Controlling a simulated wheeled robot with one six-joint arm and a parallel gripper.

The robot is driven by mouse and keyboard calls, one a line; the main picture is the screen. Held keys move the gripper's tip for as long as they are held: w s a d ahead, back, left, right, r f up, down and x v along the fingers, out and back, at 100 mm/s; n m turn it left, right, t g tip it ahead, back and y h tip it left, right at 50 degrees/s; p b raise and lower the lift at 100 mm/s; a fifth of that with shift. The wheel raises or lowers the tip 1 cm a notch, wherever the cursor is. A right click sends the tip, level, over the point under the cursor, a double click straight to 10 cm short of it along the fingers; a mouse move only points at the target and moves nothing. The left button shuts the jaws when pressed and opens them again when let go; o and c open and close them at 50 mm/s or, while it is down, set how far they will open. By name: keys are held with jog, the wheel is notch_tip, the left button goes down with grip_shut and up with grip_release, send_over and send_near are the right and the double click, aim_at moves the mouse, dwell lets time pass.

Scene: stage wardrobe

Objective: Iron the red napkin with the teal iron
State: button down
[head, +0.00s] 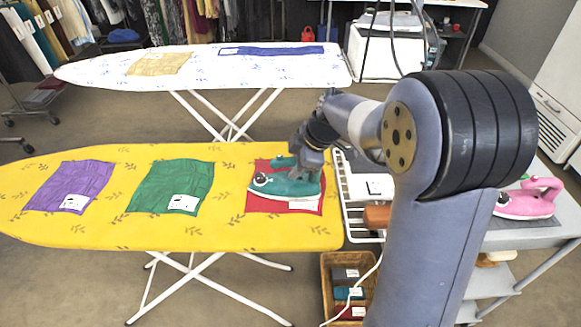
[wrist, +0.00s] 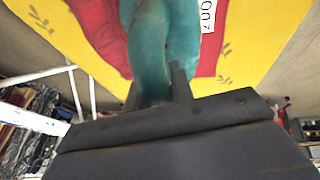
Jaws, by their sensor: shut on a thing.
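The red napkin (head: 259,203) lies at the right end of the yellow ironing board (head: 110,229). The teal iron (head: 291,186) is over the red napkin and covers its middle; I cannot tell whether its sole touches the cloth. My gripper (head: 308,155) is shut on the iron's handle from above. In the wrist view the two dark fingers (wrist: 155,92) close around the teal handle (wrist: 150,45), with the red cloth (wrist: 103,22) behind it. A white label shows on the napkin's edge.
A purple napkin (head: 70,186) and a green napkin (head: 171,187) lie further left on the board. A pink iron (head: 527,200) stands on the grey cart at right. A wicker basket (head: 328,290) sits below. A white ironing board (head: 205,62) stands behind.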

jog(key=shift+d+b, duration=0.6)
jog(key=shift+d, duration=0.9)
jog(key=shift+w+d+p, duration=0.15)
jog(key=shift+w+p, duration=0.3)
jog(key=shift+w, duration=1.95)
jog(key=shift+w+a+b, duration=0.15)
jog(key=shift+a+b, duration=0.2)
jog(key=shift+a, duration=2.8)
jog(key=shift+a, duration=2.85)
jog(key=shift+w+p, duration=0.75)
jog(key=shift+w, duration=0.9)
jog(key=shift+w+p, duration=0.35)
jog(key=shift+w, duration=0.55)
jog(key=shift+s+d+b, duration=0.1)
jog(key=shift+d+b, duration=1.2)
jog(key=shift+d, duration=3.3)
